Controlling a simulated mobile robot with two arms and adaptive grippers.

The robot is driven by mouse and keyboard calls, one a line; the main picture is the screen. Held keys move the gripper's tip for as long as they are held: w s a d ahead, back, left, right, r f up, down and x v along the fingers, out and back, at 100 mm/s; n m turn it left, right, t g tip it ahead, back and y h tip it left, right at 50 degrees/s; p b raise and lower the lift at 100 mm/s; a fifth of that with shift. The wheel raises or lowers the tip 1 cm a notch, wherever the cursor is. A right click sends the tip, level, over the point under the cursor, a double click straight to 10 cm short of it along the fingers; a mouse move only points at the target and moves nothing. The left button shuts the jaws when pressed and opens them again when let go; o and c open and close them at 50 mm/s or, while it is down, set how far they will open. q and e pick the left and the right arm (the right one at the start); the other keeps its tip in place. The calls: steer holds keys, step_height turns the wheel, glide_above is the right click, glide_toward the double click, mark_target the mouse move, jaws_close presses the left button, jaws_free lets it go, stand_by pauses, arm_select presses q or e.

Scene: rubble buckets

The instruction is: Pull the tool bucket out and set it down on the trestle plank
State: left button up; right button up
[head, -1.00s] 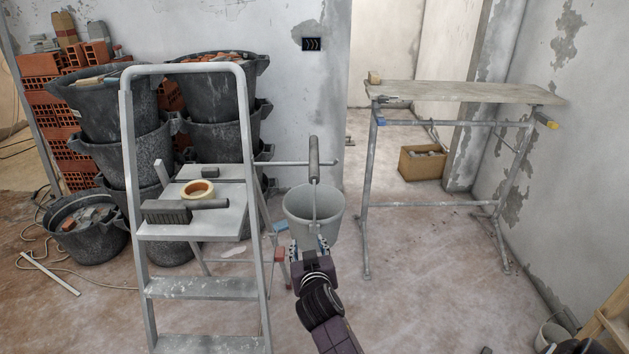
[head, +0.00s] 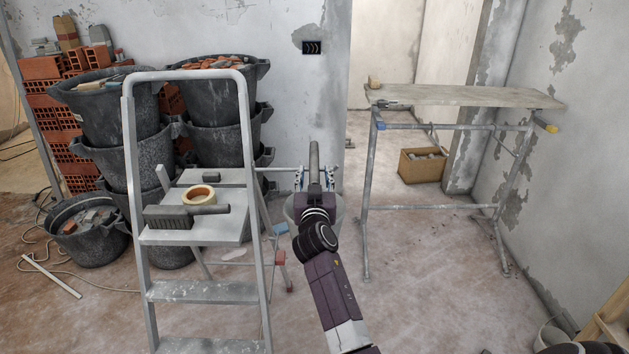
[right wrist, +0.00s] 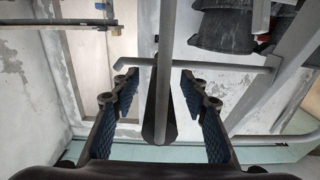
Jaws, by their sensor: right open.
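The grey tool bucket (head: 290,212) hangs by its handle from a metal bar (head: 281,168) on the right side of the stepladder. My right forearm and gripper hide much of it. The handle's dark grip (head: 314,157) stands up above the bucket. My right gripper (head: 315,178) is open, with a finger on each side of the grip. In the right wrist view the dark grip (right wrist: 158,112) lies between the open fingers (right wrist: 160,82), with visible gaps. The trestle plank (head: 460,96) lies across metal trestles at the right. My left gripper is not in view.
The stepladder (head: 186,76) carries a brush (head: 168,217) and a tape roll (head: 199,195). Stacked black rubble buckets (head: 110,110) stand behind it. A cardboard box (head: 421,168) is behind the trestle.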

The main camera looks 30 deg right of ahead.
steer(key=shift+w+d, duration=0.2)
steer(key=shift+w, duration=0.15)
steer(key=shift+c, duration=0.5)
jaws_close()
steer(key=shift+r, duration=0.1)
